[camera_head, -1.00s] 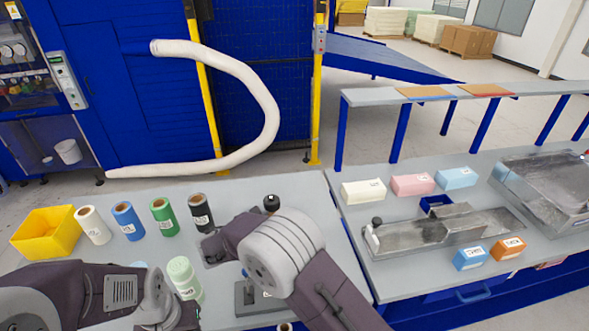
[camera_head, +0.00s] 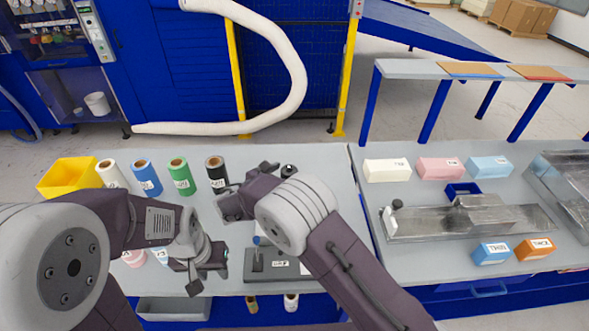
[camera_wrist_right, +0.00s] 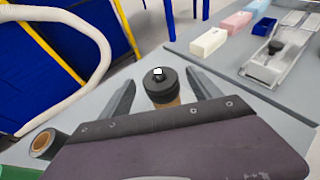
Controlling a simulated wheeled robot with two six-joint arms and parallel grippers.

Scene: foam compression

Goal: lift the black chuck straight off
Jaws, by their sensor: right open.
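The black chuck (camera_wrist_right: 158,85) is a round black cap with a white square on top, seated on a tan roll in the right wrist view. It also shows in the head view (camera_head: 288,170), beside my right gripper, with the roll below it mostly hidden by my arm. My right gripper (camera_wrist_right: 160,76) is open, with one finger on each side of the chuck and gaps visible between. My left gripper (camera_head: 207,274) hangs over the front of the bench, away from the chuck; its jaw opening is unclear.
White, blue, green and black labelled rolls (camera_head: 181,176) stand left of the chuck, by a yellow bin (camera_head: 68,177). A dark plate (camera_head: 272,270) lies in front. Foam blocks (camera_head: 388,170) and a metal fixture (camera_head: 470,222) are on the right bench.

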